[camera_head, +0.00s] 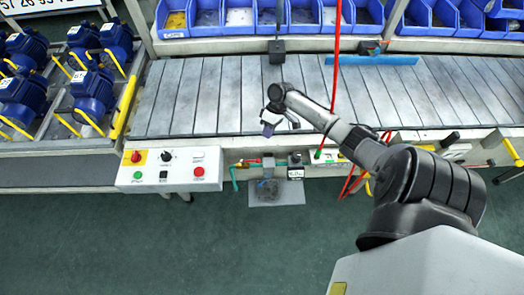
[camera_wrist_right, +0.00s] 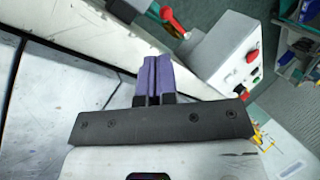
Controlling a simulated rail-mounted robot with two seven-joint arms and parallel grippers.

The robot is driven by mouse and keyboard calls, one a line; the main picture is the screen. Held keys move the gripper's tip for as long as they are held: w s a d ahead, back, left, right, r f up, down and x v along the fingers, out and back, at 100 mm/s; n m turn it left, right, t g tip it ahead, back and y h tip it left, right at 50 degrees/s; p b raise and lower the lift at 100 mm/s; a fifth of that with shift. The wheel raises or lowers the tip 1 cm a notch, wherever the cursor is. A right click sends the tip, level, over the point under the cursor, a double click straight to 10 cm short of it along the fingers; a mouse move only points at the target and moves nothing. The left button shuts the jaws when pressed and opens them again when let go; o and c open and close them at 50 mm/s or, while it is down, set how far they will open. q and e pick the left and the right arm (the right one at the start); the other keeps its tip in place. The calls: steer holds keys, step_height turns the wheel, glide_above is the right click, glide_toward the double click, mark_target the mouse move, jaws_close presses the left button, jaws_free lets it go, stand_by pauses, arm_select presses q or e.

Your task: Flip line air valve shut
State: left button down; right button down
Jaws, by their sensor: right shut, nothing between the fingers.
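My right gripper (camera_head: 268,127) is over the front edge of the conveyor, above the air fittings. In the right wrist view its purple fingers (camera_wrist_right: 153,80) are shut with nothing between them. A red handle (camera_wrist_right: 174,20), likely the air valve lever, shows beyond the fingertips and apart from them. In the head view a small red part (camera_head: 250,161) sits on the teal air line (camera_head: 234,176) below the gripper. Its exact lever position is too small to tell. My left gripper is not in view.
A control box (camera_head: 170,170) with several buttons stands left of the air line and shows in the right wrist view (camera_wrist_right: 225,50). A red hose (camera_head: 336,60) hangs to the right of the gripper. The slatted conveyor (camera_head: 200,95) is mostly clear. Blue pumps (camera_head: 92,88) stand at left.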

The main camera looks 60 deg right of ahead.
steer(key=b+x, duration=0.1)
steer(key=x, duration=0.9)
steer(key=shift+f+b, duration=0.1)
steer(key=shift+b, duration=0.2)
